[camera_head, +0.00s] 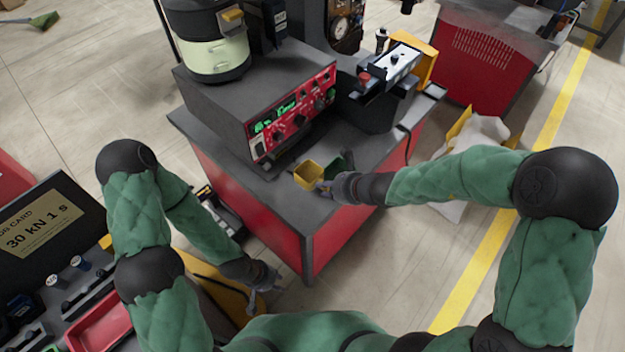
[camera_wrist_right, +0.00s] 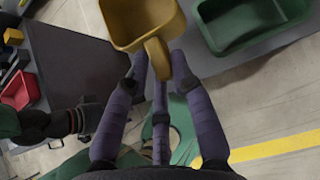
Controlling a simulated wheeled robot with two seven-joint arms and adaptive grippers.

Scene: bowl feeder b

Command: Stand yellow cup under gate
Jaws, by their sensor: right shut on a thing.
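The yellow cup (camera_head: 309,175) is at the bench's front part, below the red control panel. In the right wrist view the yellow cup (camera_wrist_right: 128,30) is open-topped, with a handle pointing toward my fingers. My right gripper (camera_head: 326,187) is shut on this handle; its purple fingers also show in the right wrist view (camera_wrist_right: 157,68). I cannot tell whether the cup touches the bench. My left gripper (camera_head: 270,283) is low, left of the bench's front corner; its jaw opening is too small to tell. A yellow block (camera_head: 232,16) on the bowl feeder (camera_head: 213,45) may be the gate.
A green bin (camera_head: 338,164) stands just right of the cup. The grey control box (camera_head: 285,105) with its red panel rises behind. A dark fixture (camera_head: 375,105) stands to the right. Bare bench top (camera_head: 265,190) lies left of the cup.

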